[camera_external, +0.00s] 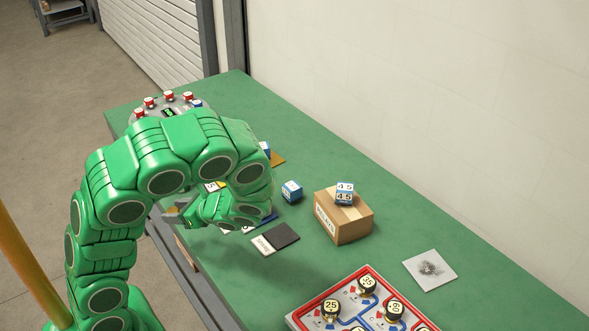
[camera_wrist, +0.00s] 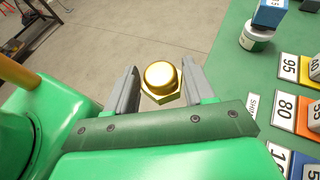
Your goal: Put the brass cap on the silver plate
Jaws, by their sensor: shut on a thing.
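The brass cap (camera_wrist: 161,78), a shiny gold domed piece with a hexagonal flange, sits between the two grey fingers of my gripper (camera_wrist: 160,68) in the wrist view. The fingers are shut on it, and bare floor shows beyond it. In the external view my gripper (camera_external: 174,211) is at the table's left edge, partly behind my green arm. A pale, silvery square plate (camera_external: 415,267) lies flat at the table's right, apart from my gripper. A dark grey patch or small pile is on its middle.
A cardboard box (camera_external: 342,226) with a blue-white block (camera_external: 345,193) on top stands mid-table. Another blue block (camera_external: 291,191) and a dark-and-white card (camera_external: 275,239) lie nearby. A red-framed panel (camera_external: 296,318) with gauges is at the front. Numbered tiles (camera_wrist: 285,108) show right of my gripper.

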